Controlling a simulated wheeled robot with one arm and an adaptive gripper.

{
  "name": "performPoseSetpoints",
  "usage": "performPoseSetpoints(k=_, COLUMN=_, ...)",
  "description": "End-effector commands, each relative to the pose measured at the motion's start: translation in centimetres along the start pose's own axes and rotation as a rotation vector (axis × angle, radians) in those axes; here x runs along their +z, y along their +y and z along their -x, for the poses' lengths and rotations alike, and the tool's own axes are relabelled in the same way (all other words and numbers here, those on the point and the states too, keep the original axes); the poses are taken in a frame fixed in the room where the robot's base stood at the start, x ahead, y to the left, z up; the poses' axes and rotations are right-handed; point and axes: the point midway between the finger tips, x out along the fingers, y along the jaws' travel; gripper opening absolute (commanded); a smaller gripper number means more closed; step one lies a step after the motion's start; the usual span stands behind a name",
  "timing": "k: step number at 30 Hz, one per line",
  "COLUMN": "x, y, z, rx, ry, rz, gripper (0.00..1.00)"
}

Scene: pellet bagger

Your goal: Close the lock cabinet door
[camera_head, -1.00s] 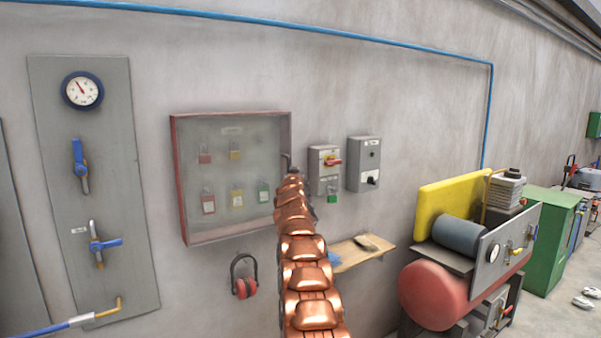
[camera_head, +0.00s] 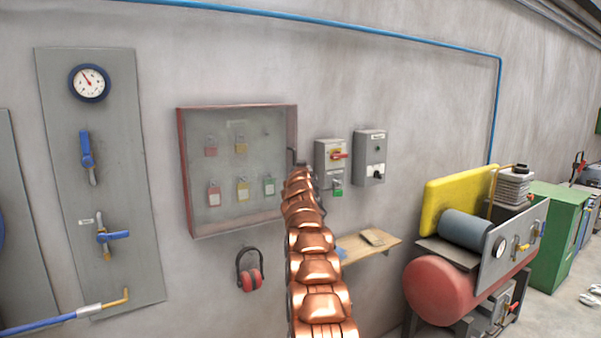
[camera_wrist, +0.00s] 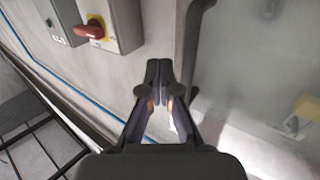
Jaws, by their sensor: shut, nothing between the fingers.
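The lock cabinet (camera_head: 184,200) is a red-framed wall box left of centre in the head view. Several coloured padlocks show through its clear door (camera_head: 228,168). The frames do not settle whether the door is fully closed or slightly ajar. In the wrist view the clear door (camera_wrist: 235,95) fills the right side, with a dark upright handle (camera_wrist: 192,50) near its edge. My gripper (camera_wrist: 160,68) is shut and empty, just left of the handle in the picture; contact cannot be told. In the head view my copper-coloured arm hides most of the gripper and the cabinet's lower right corner.
Two grey switch boxes (camera_head: 331,158) (camera_head: 370,157) are on the wall right of the cabinet. A small wooden shelf (camera_head: 365,248) and red ear defenders (camera_head: 250,279) are below. A compressor with a red tank (camera_head: 440,290) stands at the lower right.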

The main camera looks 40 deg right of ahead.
Motion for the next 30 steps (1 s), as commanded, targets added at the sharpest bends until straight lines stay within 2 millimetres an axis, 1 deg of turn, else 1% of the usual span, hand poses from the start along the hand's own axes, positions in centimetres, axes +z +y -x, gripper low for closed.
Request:
performPoseSetpoints(k=1, x=0.6, y=0.2, z=0.3, rx=-0.001, ry=-0.001, rz=-0.002, gripper=0.00)
performPoseSetpoints(k=2, x=0.7, y=0.4, z=0.4, rx=-0.001, ry=-0.002, rz=-0.002, gripper=0.00)
performPoseSetpoints(k=8, x=0.2, y=1.5, z=1.5, rx=-0.001, ry=0.001, rz=-0.001, gripper=0.00)
performPoseSetpoints(k=17, x=0.3, y=3.0, z=3.2, rx=-0.003, ry=-0.001, rz=-0.002, gripper=0.00)
performPoseSetpoints(k=30, x=0.3, y=6.0, z=6.2, rx=-0.003, ry=0.000, rz=-0.002, gripper=0.00)
